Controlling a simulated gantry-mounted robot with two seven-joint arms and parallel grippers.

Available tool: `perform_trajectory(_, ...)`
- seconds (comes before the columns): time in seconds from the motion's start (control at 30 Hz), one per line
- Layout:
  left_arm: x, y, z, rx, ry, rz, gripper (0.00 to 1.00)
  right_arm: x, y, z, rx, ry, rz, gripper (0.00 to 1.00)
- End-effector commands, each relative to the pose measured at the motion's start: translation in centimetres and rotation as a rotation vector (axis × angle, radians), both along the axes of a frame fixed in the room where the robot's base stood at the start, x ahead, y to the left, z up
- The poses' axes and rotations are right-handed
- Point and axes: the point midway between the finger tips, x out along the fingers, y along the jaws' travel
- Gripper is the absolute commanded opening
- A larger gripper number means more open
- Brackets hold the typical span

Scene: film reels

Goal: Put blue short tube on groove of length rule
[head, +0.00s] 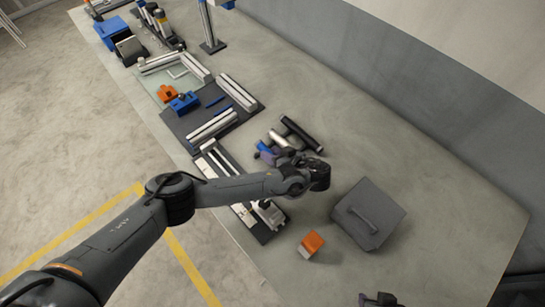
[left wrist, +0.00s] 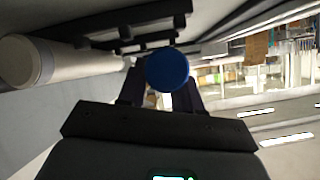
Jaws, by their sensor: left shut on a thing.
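My left gripper (head: 272,153) is shut on the blue short tube (head: 263,149), above the table near the middle of the head view. In the left wrist view, the round blue end of the tube (left wrist: 167,70) faces the camera between the dark fingers. A long dark base with pale rails (head: 222,158), which looks like the length rule, lies on the table below my left arm. My arm hides its middle, and its groove is too small to make out. A dark part at the bottom edge may be my right gripper; its jaws cannot be read.
Dark and silver tubes (head: 301,133) lie just beyond the left gripper. A grey case with a handle (head: 369,213) and an orange block (head: 311,244) stand to the right. Rail pieces on a dark plate (head: 237,92) lie further back.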

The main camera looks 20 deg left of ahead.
Motion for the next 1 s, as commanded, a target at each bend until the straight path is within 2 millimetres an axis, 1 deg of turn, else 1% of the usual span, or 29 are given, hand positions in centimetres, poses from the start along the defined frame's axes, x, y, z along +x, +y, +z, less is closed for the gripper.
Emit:
perform_trajectory(0.13, 0.0, -0.1, -1.3, 0.001, 0.002, -0.001, 0.01, 0.0, 0.1, 0.4, 0.004, 0.001, -0.003, 0.43)
perform_trajectory(0.37, 0.0, 0.0, -1.7, -0.001, 0.000, -0.002, 0.01, 0.0, 0.2, 0.4, 0.007, 0.000, -0.005, 0.43)
perform_trajectory(0.4, 0.0, 0.0, -1.7, -0.001, 0.000, -0.002, 0.37, 0.0, 0.2, 0.4, 0.007, 0.000, -0.005, 0.43)
perform_trajectory(0.47, 0.0, 0.0, -1.7, -0.001, 0.000, -0.002, 0.46, 0.0, 0.2, 0.4, 0.007, 0.000, -0.005, 0.43)
perform_trajectory(0.5, 0.0, 0.0, -1.7, 0.000, 0.001, -0.001, 0.52, 0.0, 0.2, 0.4, 0.007, 0.000, -0.005, 0.43)
perform_trajectory(0.57, 0.0, 0.0, -1.7, 0.000, 0.001, -0.001, 0.60, 0.0, 0.2, 0.4, 0.007, 0.000, -0.005, 0.43)
perform_trajectory(0.87, 0.0, 0.0, -1.7, 0.000, 0.001, -0.001, 0.60, 0.0, 0.1, 0.3, 0.004, 0.001, -0.003, 0.43)
perform_trajectory(1.0, 0.0, 0.0, -2.3, -0.001, 0.000, -0.001, 0.60, 0.0, 0.0, -0.6, 0.000, 0.000, 0.000, 0.43)
